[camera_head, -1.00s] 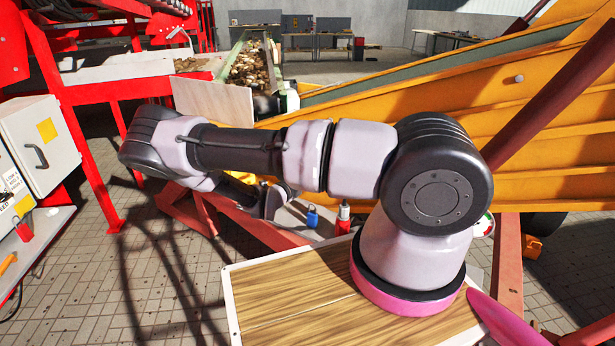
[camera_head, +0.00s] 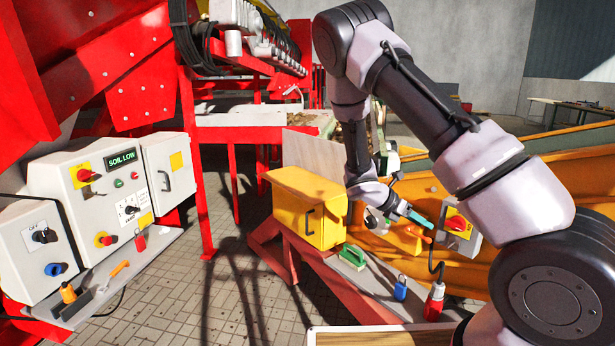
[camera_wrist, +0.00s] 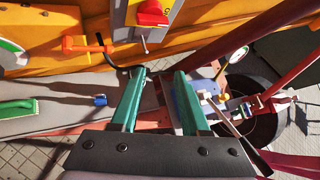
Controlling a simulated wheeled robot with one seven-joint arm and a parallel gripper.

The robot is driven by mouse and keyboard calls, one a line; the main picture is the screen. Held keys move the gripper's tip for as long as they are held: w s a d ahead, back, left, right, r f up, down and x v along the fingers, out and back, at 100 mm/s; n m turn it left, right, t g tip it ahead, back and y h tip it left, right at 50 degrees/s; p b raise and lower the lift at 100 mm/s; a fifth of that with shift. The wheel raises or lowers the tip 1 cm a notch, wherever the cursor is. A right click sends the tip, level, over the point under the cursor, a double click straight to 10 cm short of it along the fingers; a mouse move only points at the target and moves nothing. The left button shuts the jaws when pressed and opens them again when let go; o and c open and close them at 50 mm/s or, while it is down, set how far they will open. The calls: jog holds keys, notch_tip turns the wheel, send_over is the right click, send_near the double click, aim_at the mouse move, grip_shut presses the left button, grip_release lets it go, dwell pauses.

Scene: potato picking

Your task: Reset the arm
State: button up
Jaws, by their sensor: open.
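My arm is raised and folded on the right side of the head view. My gripper (camera_head: 418,219) points to the right, in front of a grey switch box with a red knob (camera_head: 457,223). In the wrist view my gripper (camera_wrist: 165,75) shows two teal fingers, apart, with nothing between them. The red knob also shows beyond the fingertips, at the top of the wrist view (camera_wrist: 152,14). It is apart from the fingers.
A yellow box (camera_head: 308,207), a green-handled brush (camera_head: 353,256), a blue padlock (camera_head: 400,288) and a red plug (camera_head: 435,300) are near the red frame below my gripper. A control panel (camera_head: 100,195) reading "SOIL LOW" stands at left. Tiled floor lies between.

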jog(key=s+a+r+m+t+y, duration=0.2)
jog(key=s+r+m+y, duration=0.2)
jog(key=s+r+m, duration=0.3)
jog(key=s+a+r+m+t+y, duration=0.1)
jog(key=s+a+r+m+y, duration=0.2)
jog(key=s+r+m, duration=0.5)
jog(key=s+a+r+m+t+y, duration=0.2)
jog(key=s+r+m+y, duration=0.4)
jog(key=r+m, duration=0.6)
notch_tip(320, 180, up, 8)
jog(key=shift+s+a+f+m+t, duration=0.25)
jog(key=shift+s+a, duration=0.35)
jog(key=shift+s, duration=0.6)
